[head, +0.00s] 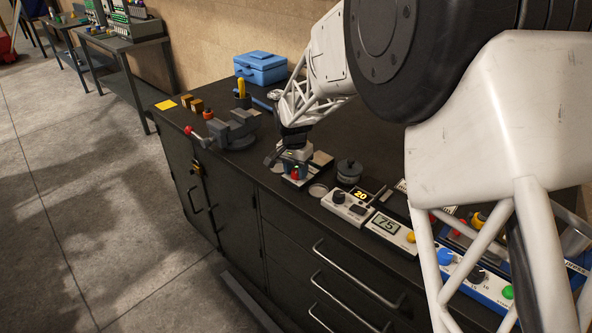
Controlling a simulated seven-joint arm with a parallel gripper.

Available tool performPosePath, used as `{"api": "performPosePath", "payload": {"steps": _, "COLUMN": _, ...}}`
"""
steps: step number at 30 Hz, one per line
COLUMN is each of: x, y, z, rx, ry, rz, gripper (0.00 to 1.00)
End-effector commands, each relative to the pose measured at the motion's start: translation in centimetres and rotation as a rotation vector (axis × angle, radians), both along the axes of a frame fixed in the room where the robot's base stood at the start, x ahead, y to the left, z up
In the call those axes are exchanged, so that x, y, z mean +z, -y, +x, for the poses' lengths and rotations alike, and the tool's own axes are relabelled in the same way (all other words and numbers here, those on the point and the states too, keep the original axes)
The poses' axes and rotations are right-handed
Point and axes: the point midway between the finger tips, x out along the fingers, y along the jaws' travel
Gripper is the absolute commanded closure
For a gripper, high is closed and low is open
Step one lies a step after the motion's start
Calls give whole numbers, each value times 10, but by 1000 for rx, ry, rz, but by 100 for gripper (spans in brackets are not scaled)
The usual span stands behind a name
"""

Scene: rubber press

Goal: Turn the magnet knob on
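No label marking a magnet knob is readable in the head view, so I cannot tell which knob it is. A white box (349,206) with a dark knob (339,197) and a yellow "20" display stands on the bench. To its right is a white box (391,233) with a "75" display and a yellow knob. My gripper (288,165) is low over the bench, left of the "20" box, at or above a small device with a red top (295,172). I cannot tell whether it touches this device. Its fingers are small and dark, and their gap is unclear.
The black bench (262,185) also holds a vise (232,131) with a red-tipped handle, a blue box (261,67), and a dark round lidded pot (349,171). A blue-and-white panel (490,284) with coloured knobs is partly hidden by my arm at right.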

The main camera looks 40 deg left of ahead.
Motion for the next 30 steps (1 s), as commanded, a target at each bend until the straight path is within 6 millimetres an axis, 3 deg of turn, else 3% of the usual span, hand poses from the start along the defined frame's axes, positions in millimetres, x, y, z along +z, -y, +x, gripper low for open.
{"api": "performPosePath", "payload": {"steps": 1, "x": 0, "y": 0, "z": 0, "rx": 0, "ry": 0, "rz": 0, "gripper": 65}}
{"api": "performPosePath", "payload": {"steps": 6, "x": 0, "y": 0, "z": 0, "rx": 0, "ry": 0, "rz": 0, "gripper": 87}}
{"api": "performPosePath", "payload": {"steps": 25, "x": 1, "y": 0, "z": 0, "rx": 104, "ry": 1, "rz": 0, "gripper": 87}}
{"api": "performPosePath", "payload": {"steps": 26, "x": 1, "y": 0, "z": 0, "rx": 104, "ry": 1, "rz": 0, "gripper": 60}}
{"api": "performPosePath", "payload": {"steps": 30, "x": 1, "y": 0, "z": 0, "rx": 104, "ry": 1, "rz": 0, "gripper": 39}}
